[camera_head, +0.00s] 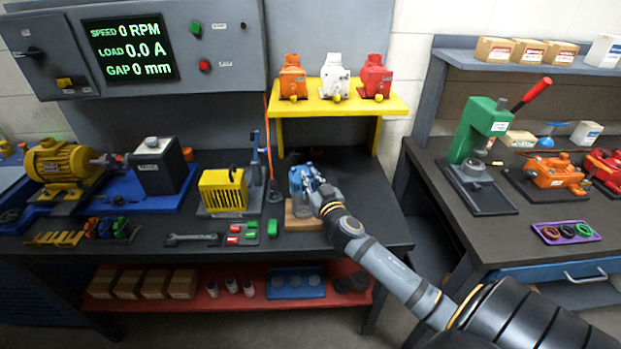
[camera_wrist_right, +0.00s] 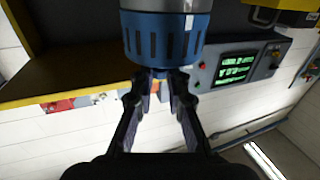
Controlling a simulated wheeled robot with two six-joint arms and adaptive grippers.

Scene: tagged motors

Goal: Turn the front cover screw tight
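A motor (camera_head: 298,181) with a blue upper part and a grey lower part stands on a wooden block (camera_head: 304,224) at the right end of the main bench. My right gripper (camera_head: 313,186) is at this motor in the head view. In the right wrist view the slotted blue front cover (camera_wrist_right: 163,37) fills the top middle, with a small blue part (camera_wrist_right: 159,73) at its centre. The tips of my right gripper (camera_wrist_right: 159,85) stand apart, one on each side of that part. Contact is not clear. The screw cannot be told apart. My left gripper is out of view.
A yellow shelf (camera_head: 336,105) with several motors stands behind. A yellow ribbed housing (camera_head: 222,191), a small lever press (camera_head: 256,160) and a wrench (camera_head: 191,238) lie to the left. A second bench with a green press (camera_head: 479,130) is at the right.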

